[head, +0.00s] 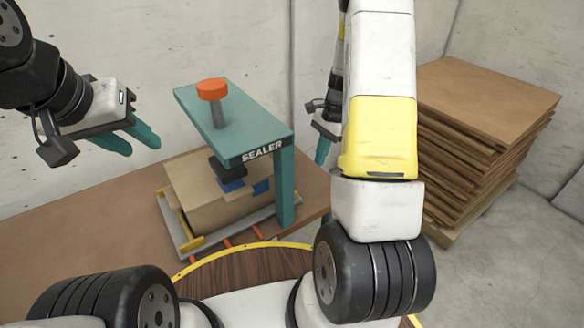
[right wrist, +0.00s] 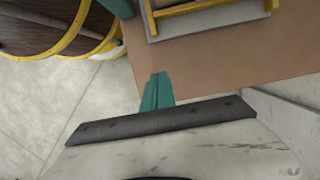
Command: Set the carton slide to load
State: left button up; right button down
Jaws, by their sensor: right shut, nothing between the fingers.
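The carton slide (head: 236,230) is a grey tray with yellow end bars, lying on the brown table. A brown carton (head: 195,212) sits on it beneath the teal sealer (head: 215,122), which has an orange knob (head: 212,90) on top. Part of the slide is hidden by the carton and sealer post. In the right wrist view the slide's grey edge and yellow bar show at the top (right wrist: 205,18). My left gripper (head: 135,143) is open and empty, left of the sealer. My right gripper (head: 322,152) is shut and empty, right of the sealer; its teal fingers meet in the right wrist view (right wrist: 157,90).
A tall stack of flat brown cardboard (head: 480,110) stands at the right. A round wooden surface with a yellow rim (head: 255,275) lies in front of the table. Bare tabletop (head: 75,235) shows left of the slide. Concrete walls stand behind.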

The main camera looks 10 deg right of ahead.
aim_at(300, 198)
jog(key=x, duration=1)
jog(key=shift+a+f, duration=0.1)
jog(key=shift+f, duration=0.1)
jog(key=a, duration=0.1)
jog(key=s+a, duration=0.1)
jog(key=shift+a+r, duration=0.25)
jog(key=shift+a, duration=0.05)
jog(key=shift+s+a, duration=0.15)
jog(key=shift+a, duration=0.4)
jog(key=shift+a, duration=0.1)
